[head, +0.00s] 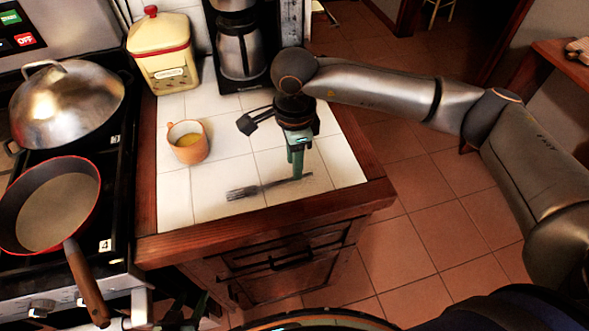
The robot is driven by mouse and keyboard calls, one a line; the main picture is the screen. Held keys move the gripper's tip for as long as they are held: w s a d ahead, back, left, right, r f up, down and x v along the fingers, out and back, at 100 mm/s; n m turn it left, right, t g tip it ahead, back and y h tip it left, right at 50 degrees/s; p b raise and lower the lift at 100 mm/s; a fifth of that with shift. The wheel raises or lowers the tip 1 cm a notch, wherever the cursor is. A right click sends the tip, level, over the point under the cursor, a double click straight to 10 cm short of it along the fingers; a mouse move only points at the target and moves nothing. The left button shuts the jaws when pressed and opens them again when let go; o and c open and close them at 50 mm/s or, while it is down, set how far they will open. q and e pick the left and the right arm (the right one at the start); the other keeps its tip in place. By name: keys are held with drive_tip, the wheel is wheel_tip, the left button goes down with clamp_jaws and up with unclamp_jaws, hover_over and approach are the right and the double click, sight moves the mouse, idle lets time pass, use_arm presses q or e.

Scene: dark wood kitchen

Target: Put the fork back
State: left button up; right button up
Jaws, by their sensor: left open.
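A dark grey fork (268,187) lies on the white tiled counter (215,180), near its front edge, tines to the left and handle to the right. My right gripper (297,172), on the arm from the right, points down at the handle end of the fork. Its green fingers are seen nearly edge-on, so I cannot tell whether they are open, shut or touching the handle. My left gripper (197,308) shows only partly at the bottom left, low in front of the cabinet, open and away from the fork. A wooden drawer front (285,250) with a dark handle is below the counter.
An orange cup (188,142) stands left of my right gripper. A yellow canister (163,50) and a coffee maker (240,45) stand at the back. A pan (50,210) and a domed wok (65,100) sit on the stove. Open tiled floor (430,225) lies right.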

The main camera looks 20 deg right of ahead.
wheel_tip(320, 180, up, 8)
idle(0.7)
